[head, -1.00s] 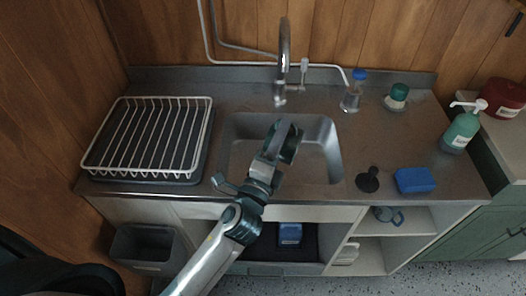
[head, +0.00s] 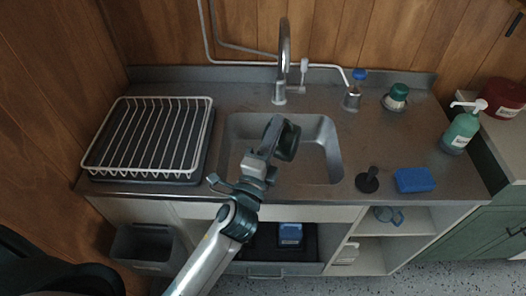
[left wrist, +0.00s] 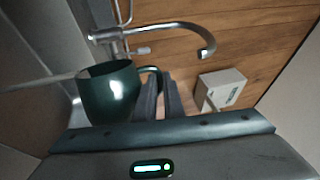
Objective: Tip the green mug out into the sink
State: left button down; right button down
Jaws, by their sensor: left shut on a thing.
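The green mug (left wrist: 108,95) is held by its handle in my left gripper (left wrist: 160,100), whose fingers are closed together there. In the head view the mug (head: 288,140) shows as a dark green shape just past my left gripper (head: 265,152), above the sink (head: 322,160). The mug is tipped well over onto its side, judging by the tap in the left wrist view. A thin pale strip runs left from its rim; I cannot tell whether it is liquid or an edge. The mug's inside is mostly hidden. My right gripper is not in view.
The tap (head: 284,45) stands behind the sink. A white dish rack (head: 150,135) is at left. A black plunger-like item (head: 368,180), blue sponge (head: 415,180), green soap bottle (head: 461,130), blue-capped bottle (head: 354,98) and green-topped item (head: 396,96) stand at right.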

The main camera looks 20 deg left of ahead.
aim_at(289, 141)
pick_arm(q)
jog(key=shift+a+r+n, duration=0.15)
jog(key=shift+a+n, duration=0.25)
jog(key=shift+n, duration=0.1)
jog(key=shift+a, duration=0.15)
jog(key=d+m, duration=0.1)
jog(key=d+f+m, duration=0.1)
jog(key=d+m, duration=0.1)
jog(key=d+m+h, duration=0.1)
jog(key=shift+s+d+f+m, duration=0.1)
jog(key=shift+d+f+m, duration=0.15)
jog(key=shift+m, duration=0.05)
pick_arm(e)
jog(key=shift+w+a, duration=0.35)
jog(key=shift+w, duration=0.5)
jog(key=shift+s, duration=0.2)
